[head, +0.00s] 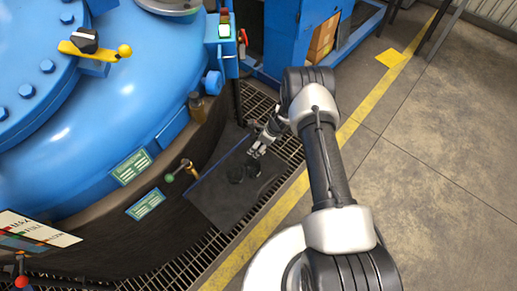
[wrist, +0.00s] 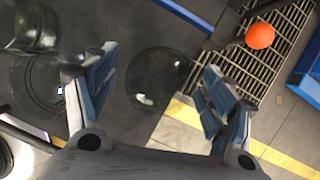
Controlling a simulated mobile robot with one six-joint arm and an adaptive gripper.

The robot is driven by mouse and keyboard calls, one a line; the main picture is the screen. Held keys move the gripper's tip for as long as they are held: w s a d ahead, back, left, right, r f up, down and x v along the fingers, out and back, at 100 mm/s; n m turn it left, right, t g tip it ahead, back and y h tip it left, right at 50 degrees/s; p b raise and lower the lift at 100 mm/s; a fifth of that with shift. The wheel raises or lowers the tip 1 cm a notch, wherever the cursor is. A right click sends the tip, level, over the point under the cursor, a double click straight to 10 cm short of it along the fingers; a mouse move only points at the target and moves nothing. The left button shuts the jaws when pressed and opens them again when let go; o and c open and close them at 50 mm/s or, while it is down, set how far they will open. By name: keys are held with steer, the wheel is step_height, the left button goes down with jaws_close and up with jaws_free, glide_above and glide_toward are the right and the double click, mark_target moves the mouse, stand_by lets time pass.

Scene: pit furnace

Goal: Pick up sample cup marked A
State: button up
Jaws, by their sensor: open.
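My gripper (head: 257,150) is open above a dark shelf (head: 208,199) beside the blue furnace. In the wrist view its blue-grey fingers (wrist: 155,98) stand apart on either side of a dark, glassy round cup (wrist: 157,72). The cup appears beyond the fingertips; I cannot tell whether they touch it. Two more dark glassy round things show at the left edge, one at the upper left (wrist: 32,25) and one below it (wrist: 38,88). In the head view, dark round shapes (head: 236,175) sit on the shelf just below the gripper. No letter A is readable on any of them.
The blue furnace (head: 110,120) fills the left. A brass valve with a green knob (head: 185,170) sticks out near the shelf. A floor grating (head: 262,104) and yellow line (head: 290,195) run alongside. An orange ball-shaped knob (wrist: 260,36) shows in the wrist view. Open floor lies right.

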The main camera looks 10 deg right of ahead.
steer(key=c, duration=1.1)
steer(key=shift+r, duration=0.1)
